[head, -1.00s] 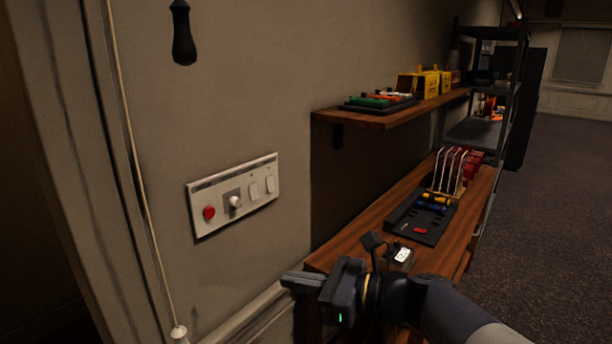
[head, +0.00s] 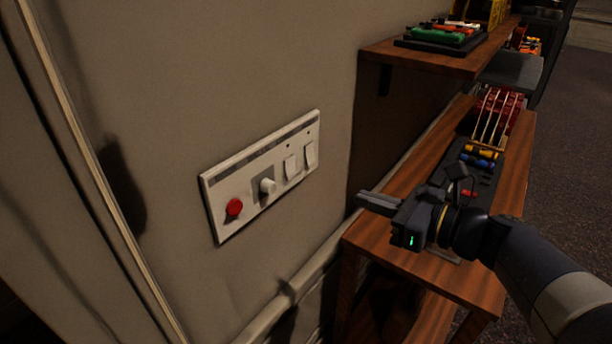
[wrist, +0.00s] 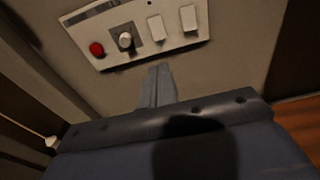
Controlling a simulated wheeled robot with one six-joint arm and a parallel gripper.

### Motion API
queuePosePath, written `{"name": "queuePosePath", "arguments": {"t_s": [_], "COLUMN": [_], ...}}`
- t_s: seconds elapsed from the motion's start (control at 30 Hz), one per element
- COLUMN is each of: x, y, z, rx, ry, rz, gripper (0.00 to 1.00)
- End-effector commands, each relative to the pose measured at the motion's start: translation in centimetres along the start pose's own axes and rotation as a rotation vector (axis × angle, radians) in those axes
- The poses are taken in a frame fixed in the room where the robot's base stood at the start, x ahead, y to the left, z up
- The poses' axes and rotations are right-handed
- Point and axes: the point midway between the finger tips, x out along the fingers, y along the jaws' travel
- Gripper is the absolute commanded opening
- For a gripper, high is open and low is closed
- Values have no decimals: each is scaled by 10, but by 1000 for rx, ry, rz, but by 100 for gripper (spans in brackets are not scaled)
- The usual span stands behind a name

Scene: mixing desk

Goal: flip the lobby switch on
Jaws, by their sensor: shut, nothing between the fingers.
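A white switch panel (head: 222,188) is fixed on the wall, left of my gripper in the head view. It carries a red button (head: 234,207), a round knob (head: 267,187) and two white rocker switches, one nearer the knob (head: 291,168) and one at the right end (head: 311,154). I cannot read which one is labelled lobby. My gripper (head: 362,198) is shut and empty, pointing toward the wall to the right of the panel and apart from it. In the wrist view, the shut fingers (wrist: 158,82) lie below the panel (wrist: 100,22), under the rockers (wrist: 157,28).
A wooden bench (head: 400,258) stands under and behind my arm, with a black tray (head: 484,182) and a rack on it. A wooden shelf (head: 430,58) juts from the wall above. The wall around the panel is clear. A pull cord or trim runs at left.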

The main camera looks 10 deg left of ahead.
Motion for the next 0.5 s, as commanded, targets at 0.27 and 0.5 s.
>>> {"name": "queuePosePath", "arguments": {"t_s": [0.27, 0.5], "x": [7, 39], "y": [0, 1], "z": [0, 1], "rx": [0, 1], "ry": [0, 1], "rz": [4, 6], "gripper": [0, 0]}}
